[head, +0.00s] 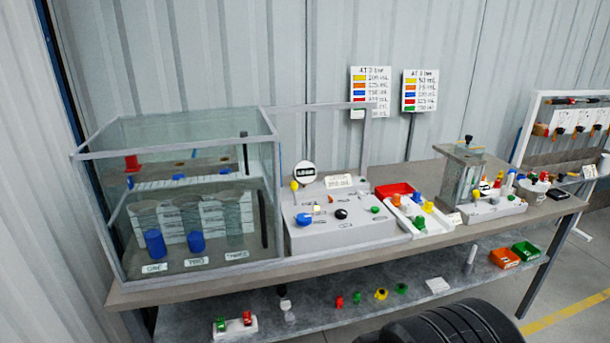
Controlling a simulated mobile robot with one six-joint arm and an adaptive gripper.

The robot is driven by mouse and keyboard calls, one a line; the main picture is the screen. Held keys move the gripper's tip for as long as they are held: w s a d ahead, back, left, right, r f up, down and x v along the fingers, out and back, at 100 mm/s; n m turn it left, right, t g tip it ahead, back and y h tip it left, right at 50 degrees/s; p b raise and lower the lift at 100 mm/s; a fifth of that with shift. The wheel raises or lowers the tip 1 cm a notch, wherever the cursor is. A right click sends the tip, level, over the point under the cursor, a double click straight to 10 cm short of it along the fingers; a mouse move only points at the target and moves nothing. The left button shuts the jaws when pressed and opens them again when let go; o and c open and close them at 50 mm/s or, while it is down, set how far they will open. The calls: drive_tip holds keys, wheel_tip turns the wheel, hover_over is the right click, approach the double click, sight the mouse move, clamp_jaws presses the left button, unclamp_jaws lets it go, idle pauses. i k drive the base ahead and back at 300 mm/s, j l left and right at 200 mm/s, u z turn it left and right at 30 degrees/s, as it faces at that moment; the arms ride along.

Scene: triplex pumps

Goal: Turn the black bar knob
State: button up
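The black bar knob (341,214) appears as a small dark shape on the sloped face of a grey control console (350,236), right of a larger blue knob (303,219). A small green knob or button (375,209) is at its right on the same face. The knob is too small to tell which way its bar points. My gripper is not in view, and nothing touches the knob.
A glass tank (112,205) with blue-filled beakers stands left of the console. A tray with coloured parts (419,215) and a clear-walled unit (462,178) stand to its right. The lower shelf (330,322) holds small coloured parts. Floor shows at right.

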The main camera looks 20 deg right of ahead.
sight(341, 215)
drive_tip(key=i+l, duration=0.15)
drive_tip(key=i, duration=0.45)
drive_tip(key=i+l, duration=0.2)
drive_tip(key=i, duration=0.4)
drive_tip(key=z, duration=0.05)
